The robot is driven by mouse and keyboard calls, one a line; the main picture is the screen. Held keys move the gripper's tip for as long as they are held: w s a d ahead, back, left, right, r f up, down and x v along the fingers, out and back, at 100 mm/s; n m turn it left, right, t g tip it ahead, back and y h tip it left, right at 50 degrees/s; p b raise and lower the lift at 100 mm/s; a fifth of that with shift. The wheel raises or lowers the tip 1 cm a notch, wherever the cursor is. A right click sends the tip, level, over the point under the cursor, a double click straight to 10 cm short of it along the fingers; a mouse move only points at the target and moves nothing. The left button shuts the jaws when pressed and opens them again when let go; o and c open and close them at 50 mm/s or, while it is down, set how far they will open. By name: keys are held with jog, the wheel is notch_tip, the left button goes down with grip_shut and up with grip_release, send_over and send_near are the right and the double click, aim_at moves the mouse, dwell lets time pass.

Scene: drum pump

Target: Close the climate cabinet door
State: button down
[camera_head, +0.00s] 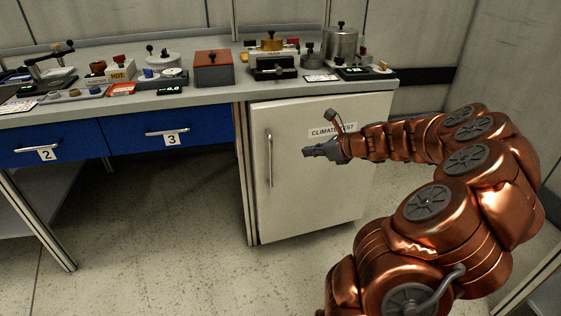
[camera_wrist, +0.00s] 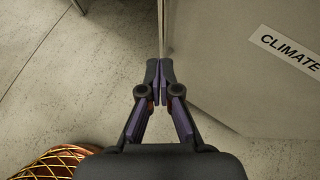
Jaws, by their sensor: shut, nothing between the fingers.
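The climate cabinet door (camera_head: 310,200) is a pale panel under the right end of the counter. It has a vertical bar handle (camera_head: 269,158) near its left edge and a CLIMATE label, also seen in the wrist view (camera_wrist: 288,48). The door looks flush or nearly flush with the cabinet front; I cannot tell whether a small gap is left. My gripper (camera_head: 308,151) is in front of the door, right of the handle, pointing left. In the wrist view its fingers (camera_wrist: 159,80) are together and empty, beside the door face (camera_wrist: 220,90). Contact with the door is unclear.
The counter (camera_head: 215,93) above carries several instruments, including a brown box (camera_head: 214,68) and a steel pot (camera_head: 341,45). Blue drawers 2 (camera_head: 50,146) and 3 (camera_head: 170,136) are shut, left of the cabinet. The floor (camera_head: 170,250) before them is clear.

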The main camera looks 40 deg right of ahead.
jog(key=w+r+b+x, duration=0.1)
jog(key=b+x, duration=0.2)
jog(key=x, duration=1)
jog(key=shift+d, duration=0.25)
jog(key=shift+w+r, duration=0.15)
jog(key=shift+w, duration=0.05)
